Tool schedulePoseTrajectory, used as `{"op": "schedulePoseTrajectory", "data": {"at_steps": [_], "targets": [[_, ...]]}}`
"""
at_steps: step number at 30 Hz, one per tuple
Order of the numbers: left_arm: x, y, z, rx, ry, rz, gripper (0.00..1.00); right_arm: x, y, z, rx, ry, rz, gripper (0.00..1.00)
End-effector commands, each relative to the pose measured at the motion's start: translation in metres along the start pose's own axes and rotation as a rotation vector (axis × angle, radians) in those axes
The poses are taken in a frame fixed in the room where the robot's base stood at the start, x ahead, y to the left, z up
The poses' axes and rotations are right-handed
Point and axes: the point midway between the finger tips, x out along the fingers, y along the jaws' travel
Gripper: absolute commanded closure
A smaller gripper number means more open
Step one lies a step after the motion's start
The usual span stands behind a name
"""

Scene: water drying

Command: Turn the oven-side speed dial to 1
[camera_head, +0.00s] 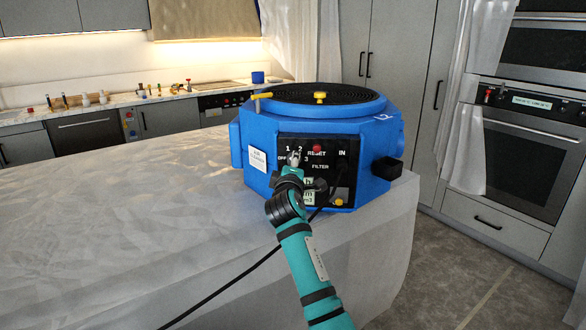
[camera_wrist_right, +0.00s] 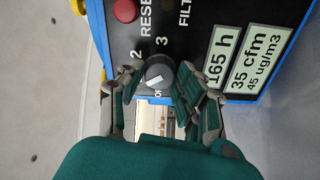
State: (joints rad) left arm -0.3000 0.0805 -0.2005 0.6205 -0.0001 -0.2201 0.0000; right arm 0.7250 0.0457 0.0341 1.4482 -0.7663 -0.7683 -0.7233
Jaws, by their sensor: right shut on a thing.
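A blue air-cleaning machine (camera_head: 225,140) stands on a cloth-covered table, with a black control panel (camera_head: 345,152) marked OFF, 1, 2, 3, RESET, FILTER and IN. The round dark dial (camera_wrist_right: 158,70) shows in the right wrist view, with a white mark on its lower part, towards the partly hidden OFF label; the exact setting is hard to read. My right gripper (camera_wrist_right: 160,88) is shut on the dial, with fingers on both sides of it. In the head view the gripper (camera_head: 294,160) covers the dial. My left gripper is not in view.
A red button (camera_head: 317,148) sits right of the dial. A black cable (camera_head: 235,280) runs from the panel across the table. Yellow fittings (camera_head: 320,97) are on the machine's top. An oven (camera_head: 525,160) stands at the right. The table's left part is clear.

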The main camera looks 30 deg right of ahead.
Motion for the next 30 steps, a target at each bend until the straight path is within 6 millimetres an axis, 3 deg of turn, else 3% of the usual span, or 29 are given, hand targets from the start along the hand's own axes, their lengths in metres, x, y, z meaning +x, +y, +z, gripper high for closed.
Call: {"op": "schedulePoseTrajectory", "data": {"at_steps": [17,18,21,23,30], "targets": [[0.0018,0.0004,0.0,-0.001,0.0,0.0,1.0,-0.0001,-0.002,0.0,0.033,0.0,-0.004,0.98],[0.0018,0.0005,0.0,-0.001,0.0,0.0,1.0,-0.0001,-0.0021,0.0,0.032,-0.001,-0.004,0.63],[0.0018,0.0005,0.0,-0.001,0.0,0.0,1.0,-0.0001,-0.002,0.0001,0.032,-0.001,-0.003,0.5],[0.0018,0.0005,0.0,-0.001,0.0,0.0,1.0,-0.0001,-0.0017,0.0001,0.032,-0.001,-0.003,0.43],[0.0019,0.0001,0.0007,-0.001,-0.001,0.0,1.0,-0.0002,-0.0011,0.0002,0.032,-0.001,-0.002,0.43]]}}
